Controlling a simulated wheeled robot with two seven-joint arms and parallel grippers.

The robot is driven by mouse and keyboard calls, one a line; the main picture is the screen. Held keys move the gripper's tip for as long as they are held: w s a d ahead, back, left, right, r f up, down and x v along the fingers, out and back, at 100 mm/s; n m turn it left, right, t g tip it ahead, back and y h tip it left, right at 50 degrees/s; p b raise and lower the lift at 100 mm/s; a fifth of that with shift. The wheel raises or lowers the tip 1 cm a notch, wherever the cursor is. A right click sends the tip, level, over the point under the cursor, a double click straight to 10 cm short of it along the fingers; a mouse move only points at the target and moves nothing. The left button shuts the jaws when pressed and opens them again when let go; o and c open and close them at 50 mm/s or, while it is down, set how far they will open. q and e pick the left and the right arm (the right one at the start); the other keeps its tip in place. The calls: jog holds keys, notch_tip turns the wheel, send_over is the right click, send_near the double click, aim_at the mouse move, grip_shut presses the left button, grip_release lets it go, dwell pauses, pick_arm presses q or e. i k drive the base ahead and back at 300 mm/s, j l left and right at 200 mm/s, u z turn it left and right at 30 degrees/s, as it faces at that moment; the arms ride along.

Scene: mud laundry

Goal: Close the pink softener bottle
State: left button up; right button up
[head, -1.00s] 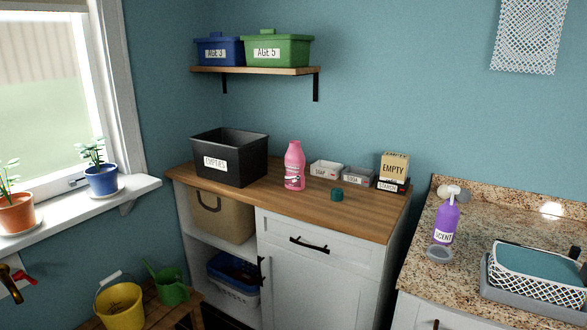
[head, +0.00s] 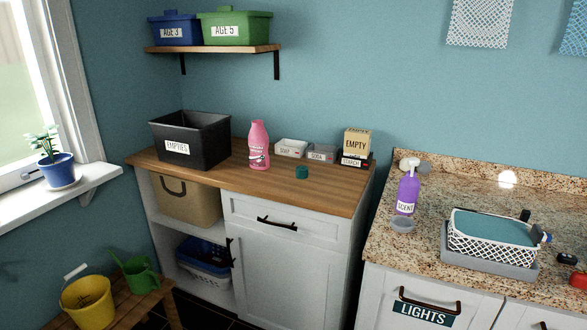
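The pink softener bottle (head: 258,147) stands upright on the wooden counter, to the right of the black bin. No cap shows on its top. A small dark teal cap (head: 302,171) lies on the counter to the right of the bottle, apart from it and nearer the front edge. Neither of my grippers is in the head view.
A black bin labelled EMPTIES (head: 188,140) stands left of the bottle. Soap (head: 291,148) and soda (head: 322,152) boxes and an EMPTY box (head: 356,143) stand behind the cap. A purple spray bottle (head: 408,189) stands on the granite counter (head: 440,200). The wooden counter's front (head: 270,187) is clear.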

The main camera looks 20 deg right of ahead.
aim_at(258, 138)
jog(key=i+z, duration=0.2)
jog(key=i, duration=0.25)
jog(key=i+j+z, duration=0.15)
jog(key=i, duration=0.3)
jog(key=i+z, duration=0.2)
jog(key=i, duration=0.25)
jog(key=i+j+z, duration=0.2)
jog(key=i, duration=0.2)
